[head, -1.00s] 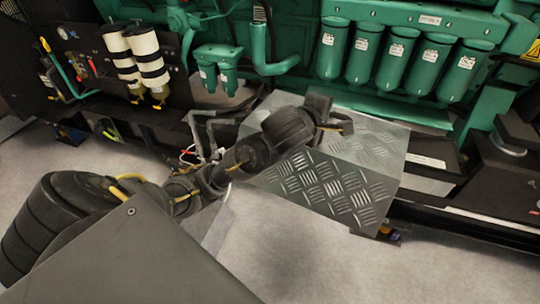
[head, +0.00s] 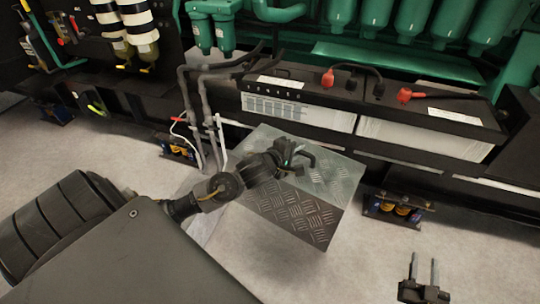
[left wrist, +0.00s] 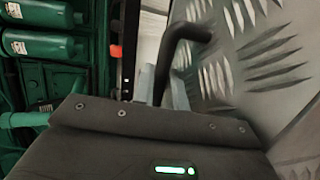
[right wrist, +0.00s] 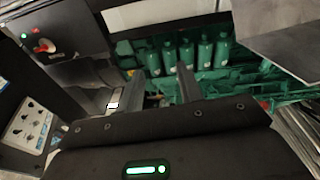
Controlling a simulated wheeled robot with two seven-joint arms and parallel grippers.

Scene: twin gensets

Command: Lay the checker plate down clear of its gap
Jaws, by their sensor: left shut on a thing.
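The checker plate (head: 300,205) is a bent grey metal sheet with raised tread marks, held tilted in front of the genset's base. Whether its lower edge touches the floor I cannot tell. My left gripper (head: 292,162) is shut on the plate's black handle, which shows in the left wrist view (left wrist: 182,48) beside the tread pattern (left wrist: 255,45). The uncovered gap behind the plate shows two batteries (head: 310,108) with red terminal caps. My right gripper (head: 423,272) is open and empty at lower right, its two fingers apart; they also show in the right wrist view (right wrist: 168,75).
Green filters (head: 375,12) and the green engine stand behind the batteries. Grey pipes (head: 205,115) run down left of the plate. Spring mounts (head: 395,208) sit under the frame rail.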

